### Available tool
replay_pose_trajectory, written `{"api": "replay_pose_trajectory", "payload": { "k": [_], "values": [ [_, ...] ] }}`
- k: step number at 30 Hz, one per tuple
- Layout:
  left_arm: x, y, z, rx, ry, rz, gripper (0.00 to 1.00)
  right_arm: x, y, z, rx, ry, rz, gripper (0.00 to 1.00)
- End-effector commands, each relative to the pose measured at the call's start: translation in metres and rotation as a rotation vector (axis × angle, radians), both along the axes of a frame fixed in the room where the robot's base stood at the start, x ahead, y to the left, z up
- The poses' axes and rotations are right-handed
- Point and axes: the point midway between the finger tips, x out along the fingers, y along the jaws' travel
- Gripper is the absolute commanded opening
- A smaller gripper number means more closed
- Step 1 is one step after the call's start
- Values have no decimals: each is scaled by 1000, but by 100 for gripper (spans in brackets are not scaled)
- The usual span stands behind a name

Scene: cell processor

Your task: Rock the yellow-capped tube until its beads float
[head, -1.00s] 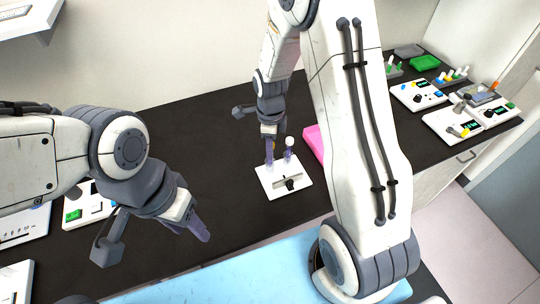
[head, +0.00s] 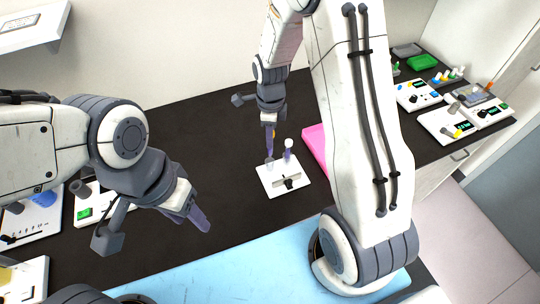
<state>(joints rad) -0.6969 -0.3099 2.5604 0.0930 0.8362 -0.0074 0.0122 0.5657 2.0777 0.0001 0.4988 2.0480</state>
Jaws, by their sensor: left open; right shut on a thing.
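My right gripper (head: 270,143), with purple fingers, points down over the left part of a small white device (head: 270,184). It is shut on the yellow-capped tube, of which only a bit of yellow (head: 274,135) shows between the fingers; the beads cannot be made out. A white-capped tube (head: 289,145) stands upright on the device, just right of the fingers. A clear tube-like part (head: 269,164) shows below the fingertips; I cannot tell whether they touch it. My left gripper (head: 201,221) is open and empty over the front of the bench, pointing down and right.
A pink mat (head: 315,142) lies right of the device, partly behind my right arm. A light blue mat (head: 225,265) lies along the front. White instruments (head: 447,124) stand at the right, others (head: 30,222) at the left. The black bench (head: 195,135) behind is clear.

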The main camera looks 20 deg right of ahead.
Motion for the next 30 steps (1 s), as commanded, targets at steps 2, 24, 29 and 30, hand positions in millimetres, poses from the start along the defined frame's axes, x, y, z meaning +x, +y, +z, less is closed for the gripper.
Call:
{"api": "replay_pose_trajectory", "payload": {
  "k": [2,24,29,30],
  "values": [
    [0,0,19,-1,-1,-1,50,0,0,22,0,-2,0,0],
    [0,0,91,0,1,6,50,1,0,126,0,-4,0,0],
    [0,0,92,1,1,5,50,1,0,138,0,-2,0,0],
    [0,0,92,1,1,5,50,0,0,139,0,-1,0,0]
  ]
}}
